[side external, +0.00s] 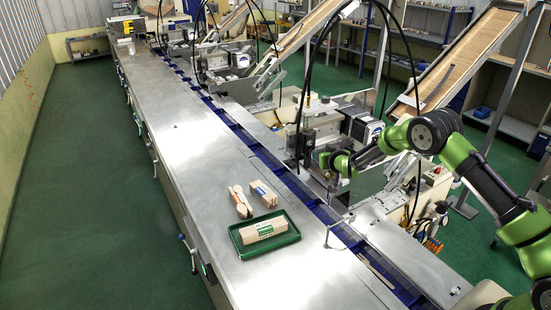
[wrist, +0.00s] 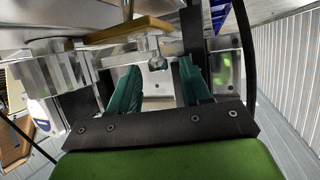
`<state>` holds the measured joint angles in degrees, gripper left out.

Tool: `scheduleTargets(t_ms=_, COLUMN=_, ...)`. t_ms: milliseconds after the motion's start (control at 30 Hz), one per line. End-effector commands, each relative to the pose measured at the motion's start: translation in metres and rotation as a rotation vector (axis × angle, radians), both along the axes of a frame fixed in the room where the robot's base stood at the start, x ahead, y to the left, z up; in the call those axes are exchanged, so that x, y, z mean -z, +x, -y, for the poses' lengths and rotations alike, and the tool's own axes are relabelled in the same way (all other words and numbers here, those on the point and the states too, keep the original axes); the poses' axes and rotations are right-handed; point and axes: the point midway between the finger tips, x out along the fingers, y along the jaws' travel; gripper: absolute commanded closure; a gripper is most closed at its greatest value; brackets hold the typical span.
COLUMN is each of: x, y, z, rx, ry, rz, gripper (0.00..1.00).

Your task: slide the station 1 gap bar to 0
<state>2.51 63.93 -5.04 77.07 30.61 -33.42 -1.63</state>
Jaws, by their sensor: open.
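My gripper (wrist: 158,72) has its two teal fingers apart in the wrist view, with nothing held between them. A pale metal bar (wrist: 125,56) with a small rounded knob (wrist: 155,45) crosses just beyond the fingertips; it may be the gap bar, but I cannot be sure. No scale or 0 mark is legible. In the side external view my gripper (side external: 334,170) is beside the nearest feeder station (side external: 318,130), over the edge of the blue conveyor channel. The fingertips and the bar are too small there to show whether they touch.
A green tray (side external: 278,246) holding a wrapped stick bundle (side external: 262,229) lies on the steel table (side external: 200,150). Two more bundles lie behind it. The blue channel (side external: 300,190) runs along the table. Black cables hang around the station. A tan strip (wrist: 130,30) crosses above the fingers.

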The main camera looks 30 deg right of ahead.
Motion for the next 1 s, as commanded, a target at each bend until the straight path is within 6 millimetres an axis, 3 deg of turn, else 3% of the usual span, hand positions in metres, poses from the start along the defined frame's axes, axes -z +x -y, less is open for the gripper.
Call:
scheduleTargets(t_ms=167, x=-0.007, y=-0.014, z=-0.005, rx=0.0, ry=0.0, rz=0.0, gripper=0.52)
scheduleTargets(t_ms=800, x=-0.055, y=-0.124, z=-0.041, rx=-0.003, ry=0.0, rz=0.001, gripper=0.52)
scheduleTargets(t_ms=1000, x=-0.063, y=-0.143, z=-0.047, rx=-0.001, ry=0.0, rz=0.001, gripper=0.52)
